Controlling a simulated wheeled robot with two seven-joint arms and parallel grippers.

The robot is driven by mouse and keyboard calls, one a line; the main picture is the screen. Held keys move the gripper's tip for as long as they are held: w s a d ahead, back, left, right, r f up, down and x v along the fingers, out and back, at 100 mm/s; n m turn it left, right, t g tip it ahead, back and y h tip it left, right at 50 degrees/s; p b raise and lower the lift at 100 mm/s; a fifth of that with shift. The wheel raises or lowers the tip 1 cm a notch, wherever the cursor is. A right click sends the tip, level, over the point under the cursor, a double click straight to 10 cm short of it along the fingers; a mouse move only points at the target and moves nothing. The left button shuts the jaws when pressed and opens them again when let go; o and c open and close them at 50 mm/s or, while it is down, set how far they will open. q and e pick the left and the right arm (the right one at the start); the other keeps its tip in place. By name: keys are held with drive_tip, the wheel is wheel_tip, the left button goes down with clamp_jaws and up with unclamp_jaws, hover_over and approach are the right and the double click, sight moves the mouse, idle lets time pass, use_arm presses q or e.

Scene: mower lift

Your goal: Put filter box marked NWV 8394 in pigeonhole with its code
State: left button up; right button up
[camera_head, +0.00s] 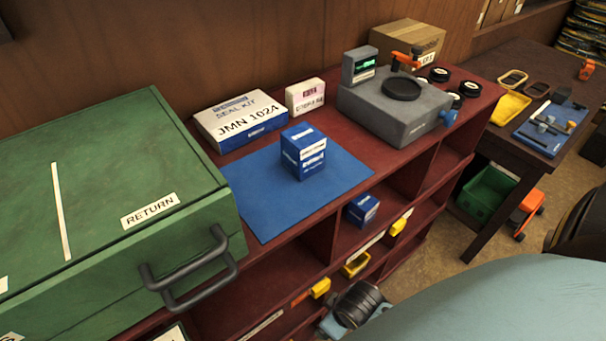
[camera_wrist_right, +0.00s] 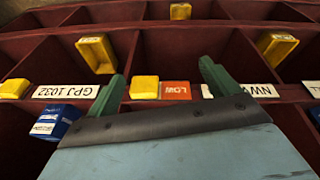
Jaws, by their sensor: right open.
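A blue filter box (camera_head: 303,150) with white labels stands upright on the blue mat (camera_head: 250,205) on the shelf top; its code is too small to read. A second blue box (camera_head: 362,209) sits in a pigeonhole below; a blue box (camera_wrist_right: 56,122) also shows at left in the right wrist view. There, a label starting NWV (camera_wrist_right: 250,89) is partly hidden by my right gripper (camera_wrist_right: 160,80), which is open and empty in front of the pigeonholes. A label GPJ 1032 (camera_wrist_right: 66,91) is to its left. My left gripper is out of view.
A green RETURN case (camera_head: 110,190) with a dark handle stands left of the mat. Behind are a seal kit box (camera_head: 240,120) and a small white box (camera_head: 305,96). A grey device (camera_head: 395,105) stands right. Yellow bins (camera_wrist_right: 97,53) sit among the pigeonholes.

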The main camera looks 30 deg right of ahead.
wheel_tip(320, 180, up, 16)
drive_tip(key=w+p, duration=0.1)
drive_tip(key=p, duration=0.3)
use_arm(q)
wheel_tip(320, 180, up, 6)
drive_tip(key=p, duration=0.1)
use_arm(e)
drive_tip(key=n+t+y, duration=0.1)
drive_tip(key=n+t, duration=0.9)
drive_tip(key=n, duration=2.4)
approach(305, 136)
drive_tip(key=b+x, duration=0.1)
drive_tip(key=b, duration=0.1)
drive_tip(key=b+x, duration=0.2)
drive_tip(key=b, duration=0.1)
drive_tip(key=b+x, duration=0.2)
drive_tip(key=shift+s+d+f+b, duration=0.1)
drive_tip(key=shift+d+f+b, duration=0.15)
drive_tip(key=shift+b, duration=0.15)
drive_tip(key=shift+w+f+p, duration=0.1)
drive_tip(key=shift+w+p, duration=0.35)
drive_tip(key=shift+w, duration=0.45)
drive_tip(key=shift+p+x, duration=0.3)
drive_tip(key=shift+x, duration=0.65)
drive_tip(key=x, duration=0.4)
drive_tip(key=shift+a+p, duration=0.35)
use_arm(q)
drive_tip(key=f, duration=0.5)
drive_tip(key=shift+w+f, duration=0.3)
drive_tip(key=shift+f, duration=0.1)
